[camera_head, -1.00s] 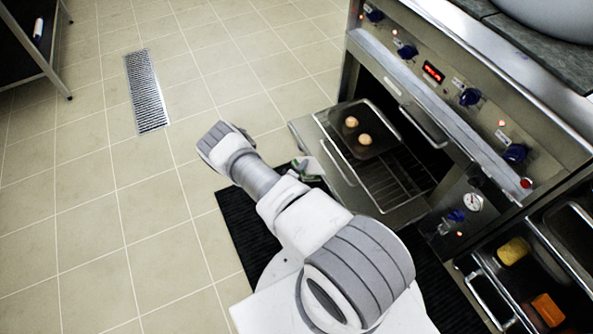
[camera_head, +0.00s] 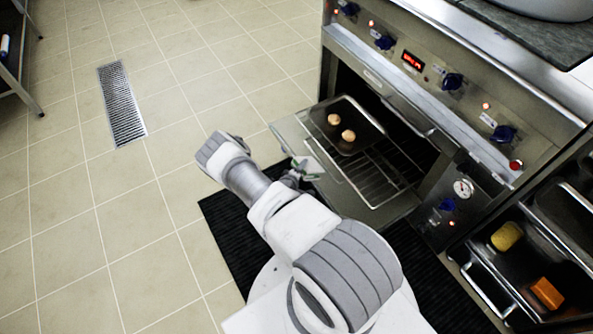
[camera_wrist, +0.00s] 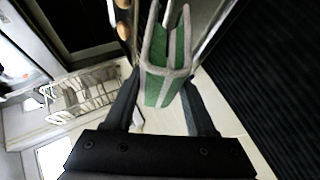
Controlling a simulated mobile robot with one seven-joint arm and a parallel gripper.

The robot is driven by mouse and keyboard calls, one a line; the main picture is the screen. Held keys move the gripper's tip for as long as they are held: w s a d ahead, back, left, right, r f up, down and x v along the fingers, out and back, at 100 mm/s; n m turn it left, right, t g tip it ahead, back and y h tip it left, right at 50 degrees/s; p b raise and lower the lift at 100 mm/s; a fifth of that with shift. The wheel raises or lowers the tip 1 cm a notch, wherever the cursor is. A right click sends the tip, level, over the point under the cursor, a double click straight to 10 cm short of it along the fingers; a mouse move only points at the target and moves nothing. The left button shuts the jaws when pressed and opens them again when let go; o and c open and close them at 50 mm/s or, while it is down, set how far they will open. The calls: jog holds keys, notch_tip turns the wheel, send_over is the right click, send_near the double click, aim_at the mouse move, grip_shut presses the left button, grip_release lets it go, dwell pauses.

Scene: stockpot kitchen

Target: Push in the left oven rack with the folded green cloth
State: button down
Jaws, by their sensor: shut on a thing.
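My gripper (camera_wrist: 164,88) is shut on the folded green cloth (camera_wrist: 155,88), which has pale grey edges and stands up between the fingers in the wrist view. In the head view, the cloth (camera_head: 311,166) is a small green and white shape beside the open oven front, and my gripper (camera_head: 292,178) is partly hidden by my arm. I cannot tell whether the cloth touches the rack.
The oven's control panel (camera_head: 432,72) with blue knobs overhangs the opening. A black mat (camera_head: 232,228) lies on the floor under my arm. At the right are metal pans with a yellow item (camera_head: 507,236) and an orange item (camera_head: 547,293).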

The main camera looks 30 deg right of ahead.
jog(key=shift+s+d+f+b, duration=0.1)
jog(key=shift+d+f+b, duration=0.25)
jog(key=shift+d+f, duration=0.4)
jog(key=shift+d+f+b, duration=0.3)
jog(key=shift+d+f, duration=0.2)
jog(key=shift+d, duration=0.4)
jog(key=shift+d+f+p, duration=0.1)
jog(key=shift+p, duration=0.25)
jog(key=shift+d+f, duration=0.1)
jog(key=shift+s+d+f+b, duration=0.1)
jog(key=shift+d+f+b, duration=0.45)
jog(key=shift+d, duration=0.35)
jog(key=shift+d+f, duration=0.1)
jog(key=shift+d, duration=0.1)
dwell(0.4)
jog(key=shift+d+f+b, duration=0.5)
jog(key=shift+d+f, duration=0.05)
jog(key=shift+d, duration=0.25)
jog(key=shift+s+d, duration=0.1)
